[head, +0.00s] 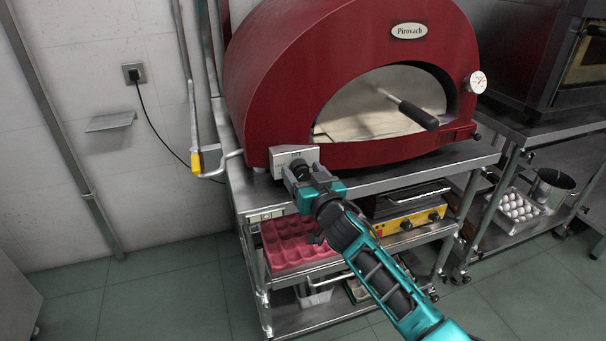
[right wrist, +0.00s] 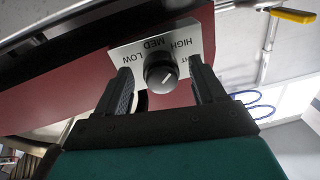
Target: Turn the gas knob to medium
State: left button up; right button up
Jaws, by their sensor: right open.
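The gas knob (right wrist: 161,71) is a round black knob with a white pointer line, on a pale panel (right wrist: 127,55) marked LOW, MED and HIGH. The lettering appears upside down in the right wrist view, and one more label is partly hidden by a finger. The pointer slants toward the right finger's side, not at MED. In the head view the panel (head: 283,155) is at the oven's lower front left corner. My right gripper (head: 301,177) is open, with one finger on each side of the knob and visible gaps. My left gripper is not in view.
The red oven (head: 290,60) stands on a steel stand (head: 365,176). A black-handled tool (head: 410,109) sticks out of its mouth. A yellow-handled pipe valve (head: 196,163) is at left. Red trays (head: 290,248) and a yellow appliance (head: 408,222) sit below.

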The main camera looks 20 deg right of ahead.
jog(key=shift+w, duration=0.25)
jog(key=shift+c, duration=0.4)
jog(key=c, duration=1)
jog(key=shift+n, duration=0.5)
jog(key=n+p, duration=0.1)
jog(key=n, duration=0.2)
jog(key=shift+r+n, duration=0.1)
jog(key=shift+n, duration=0.2)
jog(key=n, duration=0.2)
jog(key=n+p, duration=0.1)
jog(key=n, duration=0.1)
jog(key=shift+a+n+g+h, duration=0.1)
jog(key=shift+n+g+h, duration=0.2)
jog(key=shift+n, duration=0.1)
